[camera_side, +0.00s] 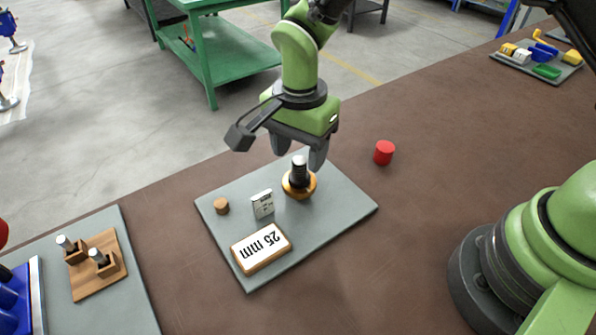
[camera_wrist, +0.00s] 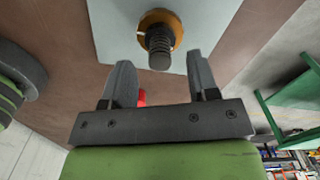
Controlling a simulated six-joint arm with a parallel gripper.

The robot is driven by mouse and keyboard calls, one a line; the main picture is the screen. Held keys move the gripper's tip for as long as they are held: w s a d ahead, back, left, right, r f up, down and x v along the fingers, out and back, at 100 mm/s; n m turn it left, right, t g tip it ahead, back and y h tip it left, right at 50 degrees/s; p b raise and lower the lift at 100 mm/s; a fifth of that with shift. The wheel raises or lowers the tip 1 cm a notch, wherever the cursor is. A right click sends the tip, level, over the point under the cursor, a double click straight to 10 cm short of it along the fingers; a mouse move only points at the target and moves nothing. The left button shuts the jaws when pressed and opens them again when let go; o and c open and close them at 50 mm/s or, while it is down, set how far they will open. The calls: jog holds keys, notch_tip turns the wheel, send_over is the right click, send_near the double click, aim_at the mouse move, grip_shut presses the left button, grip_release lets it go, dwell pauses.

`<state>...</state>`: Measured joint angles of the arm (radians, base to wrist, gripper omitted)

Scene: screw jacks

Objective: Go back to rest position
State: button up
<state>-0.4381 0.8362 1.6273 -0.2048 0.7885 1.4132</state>
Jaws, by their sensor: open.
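My gripper (camera_side: 297,151) is open, with its two dark fingers apart just above the screw jack (camera_side: 299,183). The jack has an orange-brown round base and a dark threaded screw with a lighter top. It stands upright on the grey plate (camera_side: 352,209). In the wrist view, the screw jack (camera_wrist: 160,38) shows beyond the fingertips of my gripper (camera_wrist: 158,68), and nothing is between the fingers there. In the side view, one finger overlaps the space beside the screw top; I cannot tell the exact gap.
A red cylinder (camera_side: 384,152) stands on the brown table right of the plate. A wooden holder (camera_side: 99,266) is at left, a tray of coloured parts (camera_side: 540,57) at far right.

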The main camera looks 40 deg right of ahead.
jog(key=shift+r, duration=1.3)
jog(key=shift+r, duration=0.1)
jog(key=s+d+r+n+t+y, duration=0.15)
jog(key=d+r, duration=0.35)
jog(key=r, duration=0.5)
jog(key=s+d+r+n+t, duration=0.2)
jog(key=s+d+r+n, duration=0.1)
jog(key=s, duration=0.5)
jog(key=s+d+r+n+t, duration=0.3)
jog(key=s+d+r+n, duration=0.1)
jog(key=s, duration=0.4)
jog(key=shift+d+r+n+t, duration=0.15)
jog(key=shift+r+n+t, duration=0.2)
jog(key=shift+r+n, duration=0.35)
jog(key=shift+s+r+y, duration=0.1)
jog(key=shift+r+y, duration=0.05)
jog(key=shift+y, duration=0.1)
